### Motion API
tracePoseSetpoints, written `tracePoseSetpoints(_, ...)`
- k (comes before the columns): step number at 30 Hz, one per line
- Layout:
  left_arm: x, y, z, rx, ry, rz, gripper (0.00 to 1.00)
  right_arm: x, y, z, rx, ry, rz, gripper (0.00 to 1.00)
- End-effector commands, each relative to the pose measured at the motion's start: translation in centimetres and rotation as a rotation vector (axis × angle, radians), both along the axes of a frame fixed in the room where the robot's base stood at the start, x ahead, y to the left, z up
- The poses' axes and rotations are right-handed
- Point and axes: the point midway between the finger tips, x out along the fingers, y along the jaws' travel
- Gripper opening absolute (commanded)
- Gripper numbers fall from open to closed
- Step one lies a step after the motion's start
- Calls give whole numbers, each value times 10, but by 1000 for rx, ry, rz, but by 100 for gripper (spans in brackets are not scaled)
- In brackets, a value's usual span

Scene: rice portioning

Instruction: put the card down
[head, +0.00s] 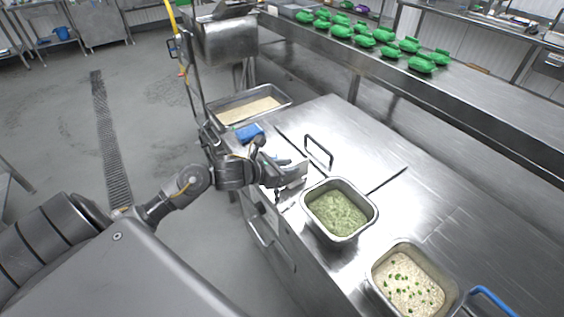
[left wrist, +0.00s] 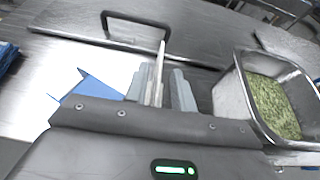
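My left gripper (head: 284,171) is low over the near left part of the steel counter, left of the pan of green food. In the left wrist view its two grey fingers (left wrist: 163,90) stand close together. A thin pale upright strip (left wrist: 160,62) shows between them, which looks like the card seen edge-on. The fingers appear shut on it. Its face is hidden, and I cannot tell whether its lower edge touches the counter. A flat blue shape (left wrist: 92,86) lies left of the fingers. My right gripper is not in view.
A pan of green food (head: 338,209) stands just right of the gripper. A pan of pale grains (head: 408,281) is nearer front right. A black handle (head: 318,150) rises behind the gripper. A blue block (head: 249,132) and another pan (head: 249,108) are farther back.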

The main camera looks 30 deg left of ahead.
Motion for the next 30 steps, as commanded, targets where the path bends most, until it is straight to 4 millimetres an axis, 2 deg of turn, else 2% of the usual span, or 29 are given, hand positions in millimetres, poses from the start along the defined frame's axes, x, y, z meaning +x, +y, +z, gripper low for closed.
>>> tracePoseSetpoints(2,0,0,6,-1,0,0,25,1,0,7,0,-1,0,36)
tracePoseSetpoints(5,-13,6,5,5,0,0,25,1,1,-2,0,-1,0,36)
tracePoseSetpoints(12,-60,24,24,8,3,-3,25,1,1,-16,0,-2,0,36)
tracePoseSetpoints(18,-88,35,38,2,2,1,25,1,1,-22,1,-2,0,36)
tracePoseSetpoints(24,-101,40,45,1,2,1,25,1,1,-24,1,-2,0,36)
tracePoseSetpoints(30,-104,41,48,0,0,0,25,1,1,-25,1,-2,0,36)
